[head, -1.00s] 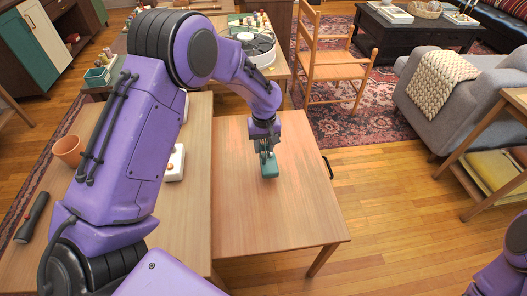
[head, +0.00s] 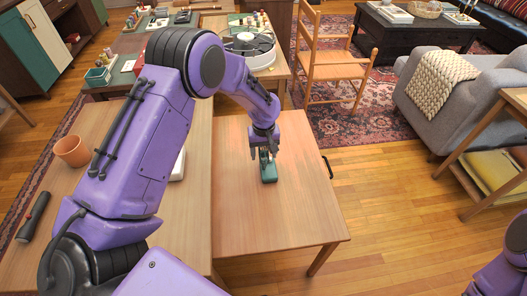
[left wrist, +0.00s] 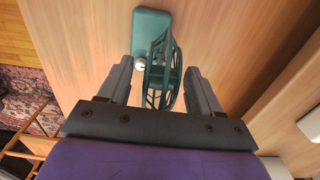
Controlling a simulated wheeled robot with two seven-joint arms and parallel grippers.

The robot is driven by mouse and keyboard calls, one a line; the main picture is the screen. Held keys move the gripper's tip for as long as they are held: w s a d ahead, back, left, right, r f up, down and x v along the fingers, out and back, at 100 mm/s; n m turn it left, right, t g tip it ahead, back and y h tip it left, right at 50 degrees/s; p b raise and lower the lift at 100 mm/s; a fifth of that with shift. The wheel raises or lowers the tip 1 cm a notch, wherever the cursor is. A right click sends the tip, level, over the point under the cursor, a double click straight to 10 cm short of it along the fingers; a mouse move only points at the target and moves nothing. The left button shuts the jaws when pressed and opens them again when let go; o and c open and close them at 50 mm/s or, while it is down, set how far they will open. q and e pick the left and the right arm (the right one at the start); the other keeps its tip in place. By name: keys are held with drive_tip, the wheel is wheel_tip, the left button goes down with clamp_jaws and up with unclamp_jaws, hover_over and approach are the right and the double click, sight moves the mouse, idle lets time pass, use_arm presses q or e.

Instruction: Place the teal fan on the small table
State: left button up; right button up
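The teal fan (head: 268,173) stands on the small table (head: 270,225), near the middle of its top. In the left wrist view, the fan (left wrist: 154,35) shows its base on the wood and its round cage between my fingers. My left gripper (head: 265,150) is right over the fan. Its fingers are apart, with a gap on each side of the cage, so it is open around the fan's upper part. Only a purple part of my right arm shows at the lower right; its gripper is out of view.
A larger wooden table with a terracotta pot (head: 72,151) and a dark flashlight (head: 33,217) adjoins the small table on the left. A wooden chair (head: 335,65) stands behind. The small table's front and right areas are clear.

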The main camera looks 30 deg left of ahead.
use_arm(q)
wheel_tip(320, 180, up, 12)
drive_tip(key=shift+r, duration=0.15)
idle(1.7)
